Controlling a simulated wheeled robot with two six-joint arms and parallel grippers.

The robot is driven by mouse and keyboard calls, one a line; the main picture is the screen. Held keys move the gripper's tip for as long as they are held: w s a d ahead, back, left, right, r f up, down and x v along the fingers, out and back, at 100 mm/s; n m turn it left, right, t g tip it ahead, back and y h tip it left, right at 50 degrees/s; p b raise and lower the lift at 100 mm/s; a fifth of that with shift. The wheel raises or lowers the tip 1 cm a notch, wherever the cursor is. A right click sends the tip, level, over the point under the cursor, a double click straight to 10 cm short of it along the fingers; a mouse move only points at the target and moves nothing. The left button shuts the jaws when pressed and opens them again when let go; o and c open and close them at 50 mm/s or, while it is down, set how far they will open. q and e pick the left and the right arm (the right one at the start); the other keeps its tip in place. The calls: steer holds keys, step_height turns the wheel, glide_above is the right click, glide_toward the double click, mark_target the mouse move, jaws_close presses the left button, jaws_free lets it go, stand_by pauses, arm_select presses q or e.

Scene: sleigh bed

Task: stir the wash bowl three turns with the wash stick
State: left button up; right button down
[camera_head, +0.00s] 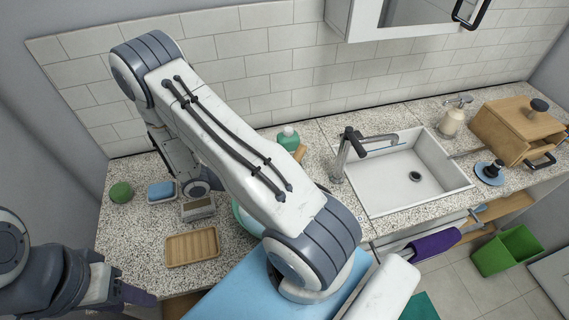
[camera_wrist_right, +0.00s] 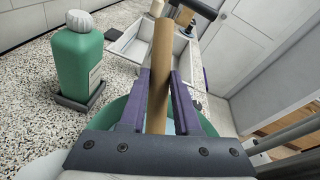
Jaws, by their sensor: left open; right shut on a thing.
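The wash stick (camera_wrist_right: 161,65) is a plain wooden rod, standing nearly upright in the right wrist view. My right gripper (camera_wrist_right: 160,85) is shut on it with its purple fingers on either side. The green wash bowl (camera_wrist_right: 116,110) shows below and behind the fingers; its inside is mostly hidden, so I cannot tell how deep the stick's lower end is. In the head view only a strip of the bowl's rim (camera_head: 238,215) shows beside my right arm, which hides the right gripper. My left gripper (camera_head: 135,295) is open and empty at the lower left, apart from the counter things.
A green bottle (camera_wrist_right: 80,62) with a white cap stands close by the stick. A wooden tray (camera_head: 192,247), a small grey box (camera_head: 198,209), a blue sponge dish (camera_head: 161,191) and a green ball (camera_head: 121,192) lie left of the bowl. The sink (camera_head: 385,180) and tap are right.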

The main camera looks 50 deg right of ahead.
steer(key=shift+s+a, duration=0.1)
steer(key=shift+s, duration=0.05)
steer(key=shift+d+r+p, duration=0.5)
steer(key=shift+r+p, duration=0.1)
steer(key=shift+r, duration=0.15)
steer(key=d+r+p, duration=0.6)
steer(key=r, duration=0.1)
steer(key=shift+d+r, duration=0.15)
stand_by(0.3)
steer(key=shift+s, duration=0.1)
stand_by(0.5)
step_height(320, 180, up, 5)
steer(key=p, duration=0.4)
